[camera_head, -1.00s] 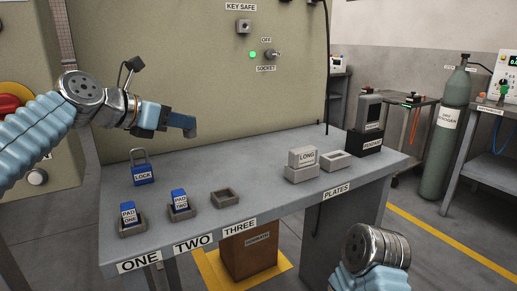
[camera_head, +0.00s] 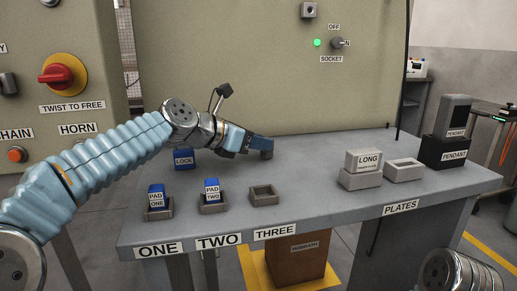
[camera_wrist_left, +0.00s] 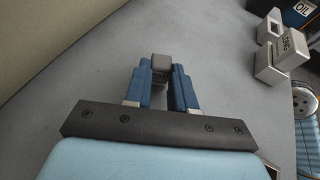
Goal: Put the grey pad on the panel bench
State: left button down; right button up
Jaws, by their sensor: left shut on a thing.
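My left gripper (camera_head: 251,144) reaches over the back of the grey panel bench (camera_head: 330,200). It is shut on a small grey pad (camera_head: 267,154), which points down at the bench top near the back panel. In the left wrist view the pad (camera_wrist_left: 161,66) sits between the tips of the two blue fingers (camera_wrist_left: 160,76). I cannot tell whether the pad touches the bench. My right gripper is out of view; only part of that arm shows at the lower right.
A blue lock (camera_head: 184,158) stands left of my gripper. Blue pads one (camera_head: 156,194) and two (camera_head: 212,188) stand in grey holders; holder three (camera_head: 264,195) is empty. The LONG block (camera_head: 363,160), an open grey tray (camera_head: 404,170) and the pendant (camera_head: 453,118) stand right. Bench between is clear.

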pick_arm(q)
jog(key=shift+f, duration=0.2)
jog(key=c, duration=0.9)
grip_release()
jog(key=shift+c, duration=0.2)
jog(key=shift+r, duration=0.25)
jog(key=v, duration=1.2)
jog(key=shift+s+f, duration=0.1)
